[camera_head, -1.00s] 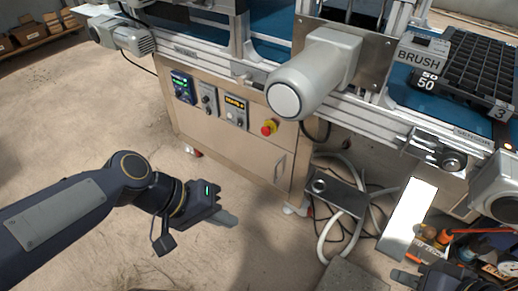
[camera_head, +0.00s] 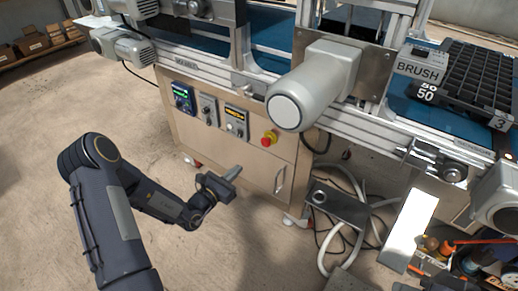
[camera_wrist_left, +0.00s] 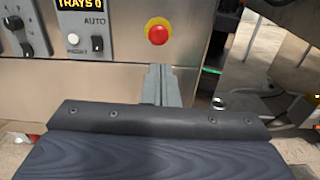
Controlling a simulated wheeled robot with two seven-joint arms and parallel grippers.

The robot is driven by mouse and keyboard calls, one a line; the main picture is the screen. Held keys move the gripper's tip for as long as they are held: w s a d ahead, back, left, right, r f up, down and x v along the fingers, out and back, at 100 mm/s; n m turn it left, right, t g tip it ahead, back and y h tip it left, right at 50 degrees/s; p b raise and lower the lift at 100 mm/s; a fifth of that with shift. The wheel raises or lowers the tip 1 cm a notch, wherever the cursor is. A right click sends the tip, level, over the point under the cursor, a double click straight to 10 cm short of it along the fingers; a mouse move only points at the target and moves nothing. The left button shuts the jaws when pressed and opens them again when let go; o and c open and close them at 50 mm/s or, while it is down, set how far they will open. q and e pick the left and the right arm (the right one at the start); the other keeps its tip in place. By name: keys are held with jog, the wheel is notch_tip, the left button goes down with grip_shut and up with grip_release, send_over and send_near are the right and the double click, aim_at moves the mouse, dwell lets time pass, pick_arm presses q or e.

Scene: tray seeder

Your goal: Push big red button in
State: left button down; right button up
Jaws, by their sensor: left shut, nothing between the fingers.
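The big red button (camera_head: 267,141) sits on a yellow base on the front of the machine's cabinet, right of the control panels. In the left wrist view the red button (camera_wrist_left: 158,35) is straight ahead, just above the fingertips. My left gripper (camera_head: 236,171) is shut and empty, below and left of the button in the head view, and apart from it. Its closed fingers (camera_wrist_left: 160,73) point toward the cabinet front in the left wrist view. My right gripper cannot be made out.
Panels with knobs and displays (camera_head: 236,121) are left of the button. A grey motor housing (camera_head: 298,98) juts out above right of it. A cabinet handle (camera_head: 279,178) is below right. Hoses and a metal box (camera_head: 338,203) lie on the floor at right.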

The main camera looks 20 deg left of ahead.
aim_at(264, 144)
pick_arm(q)
jog(key=shift+a+f, duration=0.1)
jog(key=shift+f, duration=0.1)
jog(key=b+x, duration=0.4)
jog(key=x, duration=0.9)
jog(key=shift+w, duration=0.6)
